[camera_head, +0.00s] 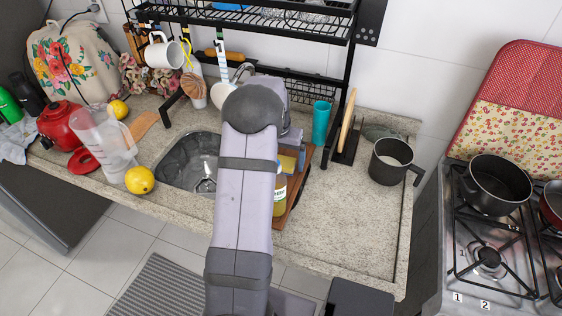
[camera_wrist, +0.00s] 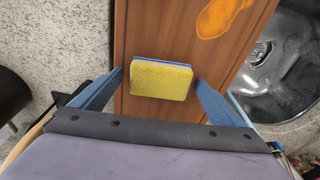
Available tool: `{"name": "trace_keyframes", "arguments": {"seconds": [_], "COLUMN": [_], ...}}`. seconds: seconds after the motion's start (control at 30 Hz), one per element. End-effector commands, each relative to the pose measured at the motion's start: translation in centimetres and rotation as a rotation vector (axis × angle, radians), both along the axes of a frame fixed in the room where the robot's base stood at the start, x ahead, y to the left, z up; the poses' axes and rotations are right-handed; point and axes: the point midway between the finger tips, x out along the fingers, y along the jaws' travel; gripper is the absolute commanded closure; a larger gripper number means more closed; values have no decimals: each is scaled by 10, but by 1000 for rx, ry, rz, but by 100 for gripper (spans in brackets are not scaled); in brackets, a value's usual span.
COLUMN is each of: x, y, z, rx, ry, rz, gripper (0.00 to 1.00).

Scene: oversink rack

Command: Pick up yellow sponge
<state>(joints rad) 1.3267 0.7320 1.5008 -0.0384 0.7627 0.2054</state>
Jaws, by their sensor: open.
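The yellow sponge (camera_wrist: 160,80) has a thin blue layer along its far edge. It lies on a brown wooden board (camera_wrist: 150,28) in the wrist view. My gripper (camera_wrist: 158,80) is open, with one blue finger on each side of the sponge and a gap between the sponge and each finger. In the head view, the sponge (camera_head: 287,164) shows just right of my arm, on the board (camera_head: 296,185) beside the sink. My arm hides part of the board, and my fingertips are hard to make out there.
A sink (camera_head: 188,163) is left of the board. A black rack (camera_head: 262,30) hangs above, with a teal cup (camera_head: 320,122) and a dark mug (camera_head: 391,160) to the right. The right counter front is clear.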

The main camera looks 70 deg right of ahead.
Motion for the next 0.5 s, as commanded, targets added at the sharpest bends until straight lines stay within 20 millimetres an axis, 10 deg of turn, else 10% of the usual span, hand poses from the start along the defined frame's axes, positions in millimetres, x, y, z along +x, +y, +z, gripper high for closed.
{"name": "trace_keyframes", "arguments": {"seconds": [0.27, 0.5], "x": [0, 0], "y": [-1, 0], "z": [-2, -2], "rx": [-1, -1], "ry": [0, 0], "rz": [0, 0], "gripper": [6, 50]}}
